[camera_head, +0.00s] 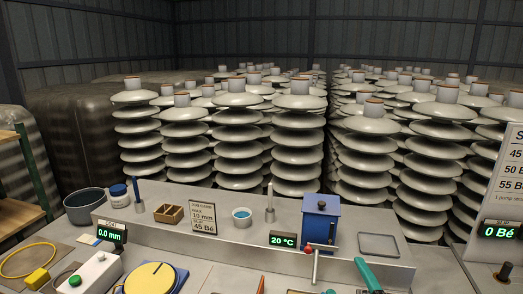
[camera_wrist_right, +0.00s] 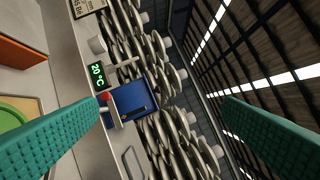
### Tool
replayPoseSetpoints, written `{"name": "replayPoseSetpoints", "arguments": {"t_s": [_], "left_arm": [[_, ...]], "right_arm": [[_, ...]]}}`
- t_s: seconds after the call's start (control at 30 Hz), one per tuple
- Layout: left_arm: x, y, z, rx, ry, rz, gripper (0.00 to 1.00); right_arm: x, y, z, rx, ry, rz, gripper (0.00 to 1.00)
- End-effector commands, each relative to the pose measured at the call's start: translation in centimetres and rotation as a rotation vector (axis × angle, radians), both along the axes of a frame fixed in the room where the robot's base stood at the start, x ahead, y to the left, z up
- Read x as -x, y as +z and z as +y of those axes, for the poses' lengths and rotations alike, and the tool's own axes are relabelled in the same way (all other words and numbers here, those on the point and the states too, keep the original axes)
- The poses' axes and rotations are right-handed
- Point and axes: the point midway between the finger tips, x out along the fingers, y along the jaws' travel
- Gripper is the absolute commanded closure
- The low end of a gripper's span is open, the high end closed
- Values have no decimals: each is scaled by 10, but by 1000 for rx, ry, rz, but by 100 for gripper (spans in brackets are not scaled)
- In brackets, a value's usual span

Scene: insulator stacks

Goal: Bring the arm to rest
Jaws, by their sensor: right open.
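My right gripper (camera_head: 368,272) shows as a teal finger at the bottom edge of the head view, right of centre, in front of the blue box (camera_head: 321,222) with a red-tipped lever. In the right wrist view, its two teal fingers (camera_wrist_right: 170,98) are spread wide apart with nothing between them. The blue box also shows between and beyond the fingers in that view (camera_wrist_right: 135,98). Most of the right arm is out of view. My left gripper is not in view.
A grey bench shelf (camera_head: 160,236) holds a wooden box (camera_head: 168,213), a sign (camera_head: 201,216), a 20 °C display (camera_head: 283,240) and a square tray (camera_head: 378,245). A yellow dial (camera_head: 150,280) lies in front. Insulator stacks (camera_head: 240,135) fill the back. A 0 Bé display (camera_head: 502,231) stands right.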

Motion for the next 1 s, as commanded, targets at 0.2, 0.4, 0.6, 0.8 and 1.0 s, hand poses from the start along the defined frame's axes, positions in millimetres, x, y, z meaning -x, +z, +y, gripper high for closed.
{"name": "replayPoseSetpoints", "arguments": {"t_s": [0.2, 0.4, 0.6, 0.8, 1.0], "left_arm": [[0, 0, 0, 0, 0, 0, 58], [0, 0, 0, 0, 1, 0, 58], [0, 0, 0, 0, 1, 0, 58], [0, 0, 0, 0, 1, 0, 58], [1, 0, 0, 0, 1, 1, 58]], "right_arm": [[69, -131, -48, -498, -309, 643, 11], [141, -190, -50, -711, -487, 996, 11], [205, -219, -42, -839, -625, 1262, 11], [223, -260, -37, -873, -689, 1381, 11], [214, -321, -35, -862, -698, 1402, 11]]}}
